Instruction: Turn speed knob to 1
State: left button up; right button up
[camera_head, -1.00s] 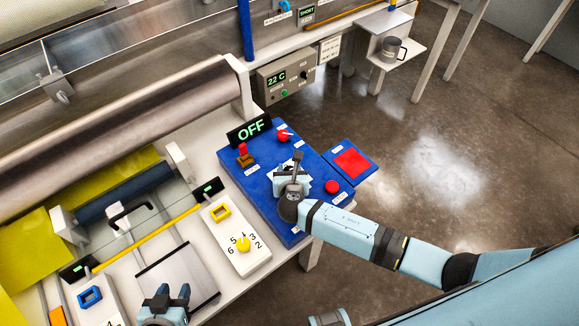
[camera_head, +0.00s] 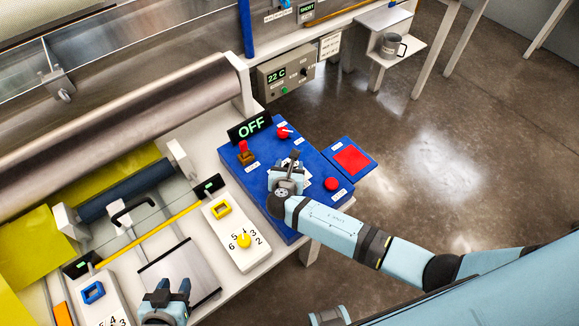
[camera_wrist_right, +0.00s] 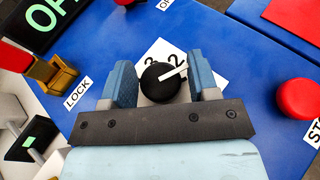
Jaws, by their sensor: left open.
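A black round knob (camera_wrist_right: 157,88) with a white pointer sits on a white dial plate (camera_wrist_right: 150,58) on the blue panel (camera_wrist_right: 240,62). The numbers 3 and 2 show beside it; the pointer points right and slightly up, just below the 2. The rest of the dial is hidden. My right gripper (camera_wrist_right: 162,85) is open, one finger on each side of the knob. In the head view my right gripper (camera_head: 288,172) covers the knob. My left gripper (camera_head: 167,292) is open and empty at the bottom, over a grey plate.
The blue panel carries a red stop button (camera_head: 331,184), a red knob (camera_head: 283,132), a lock switch (camera_head: 244,153) and an OFF display (camera_head: 250,127). A white box with a yellow numbered knob (camera_head: 243,241) stands to the left. A red pad (camera_head: 352,159) lies to the right.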

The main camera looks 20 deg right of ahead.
jog(key=shift+o, duration=0.4)
jog(key=shift+s, duration=0.1)
jog(key=shift+s+a+r, duration=0.15)
jog(key=shift+s+a, duration=0.05)
jog(key=v, duration=1.3)
jog(key=shift+r, duration=0.1)
